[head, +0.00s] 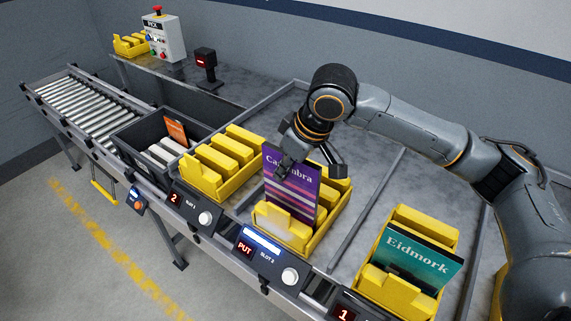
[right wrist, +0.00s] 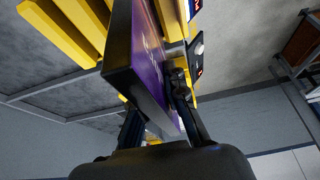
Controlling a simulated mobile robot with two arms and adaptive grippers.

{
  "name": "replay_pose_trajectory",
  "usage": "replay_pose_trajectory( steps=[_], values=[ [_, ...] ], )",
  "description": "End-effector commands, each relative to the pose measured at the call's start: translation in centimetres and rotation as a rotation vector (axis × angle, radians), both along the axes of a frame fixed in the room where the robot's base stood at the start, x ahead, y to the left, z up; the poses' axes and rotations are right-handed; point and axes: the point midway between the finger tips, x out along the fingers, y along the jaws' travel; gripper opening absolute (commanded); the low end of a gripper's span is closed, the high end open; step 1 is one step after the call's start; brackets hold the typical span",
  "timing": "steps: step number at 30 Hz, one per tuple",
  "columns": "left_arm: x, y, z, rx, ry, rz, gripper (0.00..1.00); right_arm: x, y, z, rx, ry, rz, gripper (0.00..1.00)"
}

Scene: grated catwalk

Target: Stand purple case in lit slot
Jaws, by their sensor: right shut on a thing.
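The purple case (head: 290,192), with light lettering and stripes, stands nearly upright at the middle yellow rack (head: 322,222). Its lower part is behind the rack's front yellow divider, so I cannot tell whether it touches the bottom. My right gripper (head: 298,158) is shut on the case near its top. In the right wrist view the case (right wrist: 150,65) lies between the gripper's two dark fingers (right wrist: 158,112). The panel (head: 262,256) in front of this rack is lit, with a bright bar and red "PUT", marked slot 2. My left gripper is not in view.
A left yellow rack (head: 222,165) has a panel showing 2. A right rack holds a teal "Eidmork" case (head: 412,256). Metal rails divide the table between racks.

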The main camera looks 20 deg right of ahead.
Motion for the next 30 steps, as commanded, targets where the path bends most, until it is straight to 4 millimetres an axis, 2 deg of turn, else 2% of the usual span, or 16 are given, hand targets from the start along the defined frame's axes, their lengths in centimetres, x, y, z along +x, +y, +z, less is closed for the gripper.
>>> replay_pose_trajectory(
  steps=[30],
  values=[
    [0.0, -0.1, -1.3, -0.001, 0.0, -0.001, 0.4, 0.0, 0.0, -4.2, 0.001, -0.001, 0.0, 0.0]
  ],
)
